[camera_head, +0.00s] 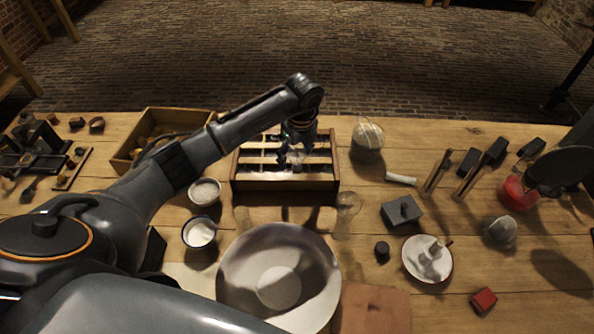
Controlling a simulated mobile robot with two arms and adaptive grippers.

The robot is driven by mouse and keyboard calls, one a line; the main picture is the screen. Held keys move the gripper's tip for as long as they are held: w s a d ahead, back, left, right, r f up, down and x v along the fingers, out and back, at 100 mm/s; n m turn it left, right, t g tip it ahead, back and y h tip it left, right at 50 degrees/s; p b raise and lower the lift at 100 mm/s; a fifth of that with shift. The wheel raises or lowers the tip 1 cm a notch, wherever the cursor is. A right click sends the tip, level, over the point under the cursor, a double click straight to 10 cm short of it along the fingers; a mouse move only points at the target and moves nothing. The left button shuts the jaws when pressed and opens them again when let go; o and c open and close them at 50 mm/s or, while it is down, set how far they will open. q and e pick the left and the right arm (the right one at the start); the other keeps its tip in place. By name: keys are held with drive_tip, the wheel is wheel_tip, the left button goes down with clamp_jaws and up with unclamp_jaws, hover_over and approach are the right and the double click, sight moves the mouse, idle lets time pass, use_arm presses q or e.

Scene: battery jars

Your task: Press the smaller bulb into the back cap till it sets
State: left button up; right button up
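My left gripper (296,155) points down over a wooden rack (285,184) with several compartments, at the table's centre. Its dark fingers stand a little apart. A pale patch shows between them, too small to tell whether it is a held bulb. The gripper hides part of the rack, and I cannot make out a back cap there. A small clear glass piece (348,203), perhaps a bulb, is just right of the rack's front corner. A larger rounded glass (367,138) stands behind and right of the rack.
A large metal bowl (236,262) and two small bowls of white stuff (204,192) (199,233) are in front. A grey lidded box (401,213) and a white dish (409,262) stand right. An open wooden box (125,154) is left of the rack, behind my arm.

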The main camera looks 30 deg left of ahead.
use_arm(q)
drive_tip(key=r, duration=0.4)
drive_tip(key=d+r, duration=0.1)
drive_tip(key=r, duration=0.7)
drive_tip(key=shift+s+d, duration=0.2)
drive_tip(key=shift+s, duration=0.05)
